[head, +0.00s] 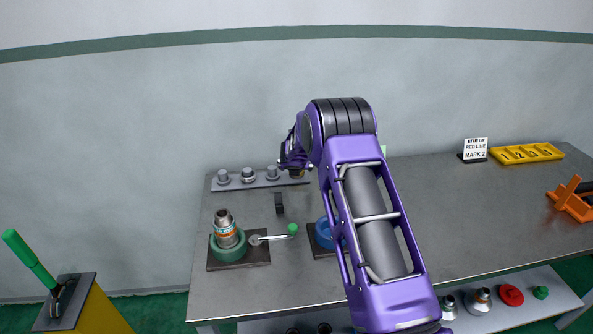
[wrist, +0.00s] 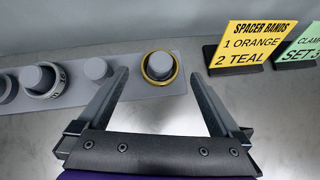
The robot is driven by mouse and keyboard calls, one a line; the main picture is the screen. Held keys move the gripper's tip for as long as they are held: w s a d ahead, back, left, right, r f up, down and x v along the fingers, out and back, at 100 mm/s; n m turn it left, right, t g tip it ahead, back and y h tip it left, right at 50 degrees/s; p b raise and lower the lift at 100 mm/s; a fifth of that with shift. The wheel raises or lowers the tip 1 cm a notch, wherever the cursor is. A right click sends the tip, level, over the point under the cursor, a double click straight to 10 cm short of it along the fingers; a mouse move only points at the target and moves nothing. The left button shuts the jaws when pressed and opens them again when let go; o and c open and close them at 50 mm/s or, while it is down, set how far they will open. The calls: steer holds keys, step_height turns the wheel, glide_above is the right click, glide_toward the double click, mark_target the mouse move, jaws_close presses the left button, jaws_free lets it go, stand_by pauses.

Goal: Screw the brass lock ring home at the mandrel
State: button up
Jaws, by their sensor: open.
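The brass lock ring (wrist: 160,67) sits around a grey peg at the right end of a grey rack (wrist: 130,104) in the wrist view. In the head view the ring (head: 297,174) shows small below my gripper (head: 290,160). In the wrist view my gripper (wrist: 159,73) is open and empty, its fingers spread to either side of the ring in the picture; I cannot tell whether they touch it. A metal fitting (head: 224,222), with orange and teal bands, stands upright in a green round vise (head: 228,250); it may be the mandrel.
The rack's other pegs hold at least one grey ring (wrist: 42,80). A yellow sign (wrist: 252,46) and a green sign (wrist: 303,48) stand right of it. A blue vise (head: 324,234) is partly behind my arm. The bench's right middle is clear.

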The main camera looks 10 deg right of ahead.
steer(key=shift+x, duration=1.25)
steer(key=shift+r, duration=0.1)
steer(key=c, duration=1.5)
steer(key=shift+o, duration=0.2)
